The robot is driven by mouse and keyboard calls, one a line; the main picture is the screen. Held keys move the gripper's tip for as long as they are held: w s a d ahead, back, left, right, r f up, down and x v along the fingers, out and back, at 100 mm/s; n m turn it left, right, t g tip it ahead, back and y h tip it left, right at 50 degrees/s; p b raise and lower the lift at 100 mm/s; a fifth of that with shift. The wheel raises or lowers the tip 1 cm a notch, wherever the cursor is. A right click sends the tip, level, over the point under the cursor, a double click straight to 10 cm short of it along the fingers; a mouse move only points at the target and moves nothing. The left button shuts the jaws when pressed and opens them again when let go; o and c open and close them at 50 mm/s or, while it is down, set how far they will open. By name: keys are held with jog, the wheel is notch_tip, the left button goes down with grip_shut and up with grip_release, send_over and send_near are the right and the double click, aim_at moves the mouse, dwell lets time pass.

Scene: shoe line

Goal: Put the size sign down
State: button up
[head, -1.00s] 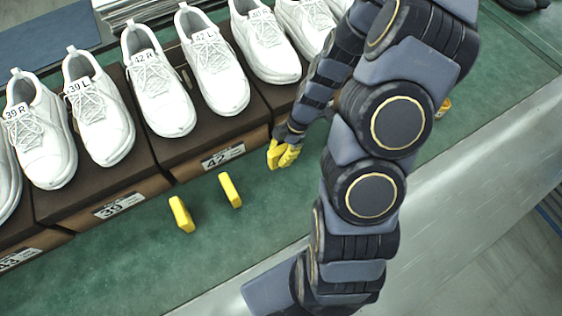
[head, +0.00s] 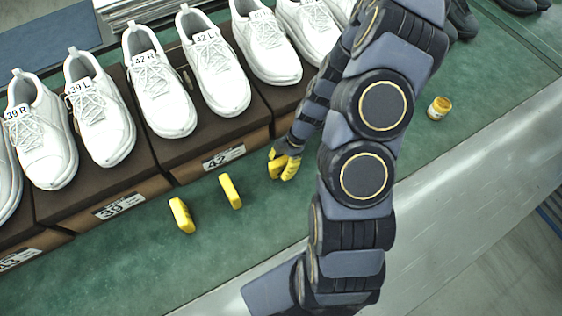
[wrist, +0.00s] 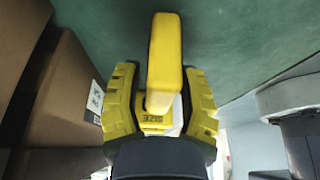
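A yellow size sign (wrist: 165,65) is between the two fingers of my gripper (wrist: 160,105) in the wrist view, its narrow edge toward the camera and a small label near the palm. The fingers look closed around it, though thin gaps show beside its upper part. In the head view my yellow-fingered gripper (head: 284,166) is low over the green belt, in front of the shoe boxes. The sign's lower end and its contact with the belt are not clear. Two other yellow signs (head: 181,214) (head: 231,190) stand on the belt to the left, roughly in line with my gripper.
Brown boxes (head: 120,207) with size labels, such as 39 and 42, line the belt (head: 130,270), with white shoes (head: 160,95) on top. A small yellow-lidded jar (head: 439,107) stands on the belt at right. My arm hides part of the row.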

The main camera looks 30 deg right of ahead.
jog(key=v, duration=1.2)
jog(key=s+a+r+m+g+h, duration=0.25)
jog(key=s+a+r+m, duration=0.35)
jog(key=a+r+m, duration=0.45)
jog(key=s+a+r+m+h, duration=0.1)
jog(key=s+r+m+h, duration=0.1)
jog(key=s+r+m, duration=0.4)
jog(key=s+m, duration=0.1)
jog(key=s, duration=0.2)
jog(key=shift+s+a+r+t, duration=0.25)
jog(key=shift+a+r+t, duration=0.05)
jog(key=shift+r+t, duration=0.05)
jog(key=shift+m, duration=0.25)
